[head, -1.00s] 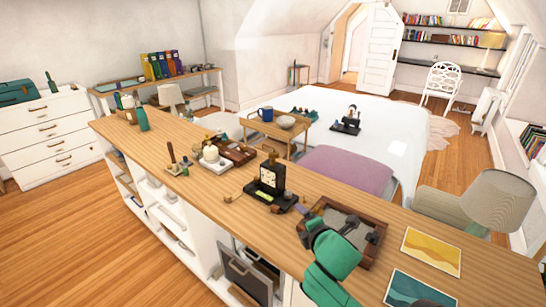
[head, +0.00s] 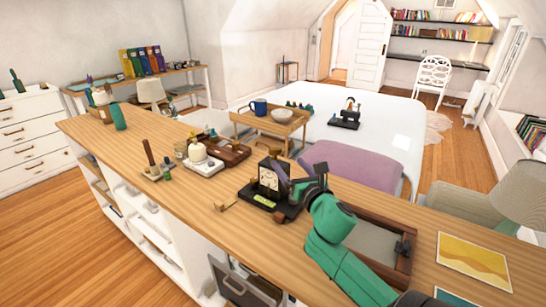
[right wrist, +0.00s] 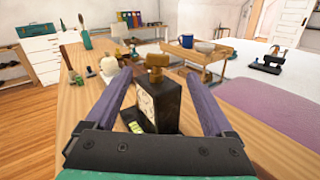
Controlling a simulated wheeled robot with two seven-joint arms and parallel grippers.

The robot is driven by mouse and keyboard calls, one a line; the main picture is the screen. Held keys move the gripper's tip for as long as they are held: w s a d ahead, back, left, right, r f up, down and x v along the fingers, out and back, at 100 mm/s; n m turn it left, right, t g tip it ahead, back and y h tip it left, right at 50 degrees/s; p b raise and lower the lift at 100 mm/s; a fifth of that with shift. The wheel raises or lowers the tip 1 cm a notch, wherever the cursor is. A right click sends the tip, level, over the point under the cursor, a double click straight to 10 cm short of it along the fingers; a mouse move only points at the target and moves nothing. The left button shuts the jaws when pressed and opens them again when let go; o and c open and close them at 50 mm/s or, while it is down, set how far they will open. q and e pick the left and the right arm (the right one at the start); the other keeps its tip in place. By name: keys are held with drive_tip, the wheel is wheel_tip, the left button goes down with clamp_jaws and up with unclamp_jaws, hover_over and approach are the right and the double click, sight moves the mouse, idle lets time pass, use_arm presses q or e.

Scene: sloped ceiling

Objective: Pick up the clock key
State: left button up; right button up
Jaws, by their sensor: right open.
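A small dark clock (head: 284,187) with a pale face stands on a black base on the long wooden counter; it also shows in the right wrist view (right wrist: 168,105). A brass-brown knobbed piece (right wrist: 155,62), which looks like the clock key, is upright at the clock's top. I cannot tell whether it rests on the clock or stands behind it. My right gripper (right wrist: 158,78) is open, its two fingers either side of the clock in that view, with nothing held. In the head view my right gripper (head: 302,172) is close beside the clock. My left gripper is out of view.
A wood-framed tray (head: 375,238) lies right of the clock, partly behind my arm. A candle on a white stand (head: 200,163), a brown box (head: 230,152) and small bottles stand to the left.

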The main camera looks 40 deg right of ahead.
sight(278, 150)
drive_tip(key=p+x, duration=0.1)
drive_tip(key=x, duration=0.6)
drive_tip(key=shift+w+d+r, duration=0.1)
drive_tip(key=shift+w+d, duration=0.05)
drive_tip(key=shift+w, duration=0.15)
drive_tip(key=shift+w+d+p, duration=0.1)
drive_tip(key=shift+w+p, duration=0.2)
drive_tip(key=shift+w, duration=0.05)
drive_tip(key=x, duration=0.2)
drive_tip(key=p+x, duration=0.1)
drive_tip(key=x, duration=0.2)
drive_tip(key=shift+a+f, duration=0.25)
drive_tip(key=shift+s+r, duration=0.1)
drive_tip(key=shift+s, duration=0.05)
drive_tip(key=c, duration=0.9)
clamp_jaws()
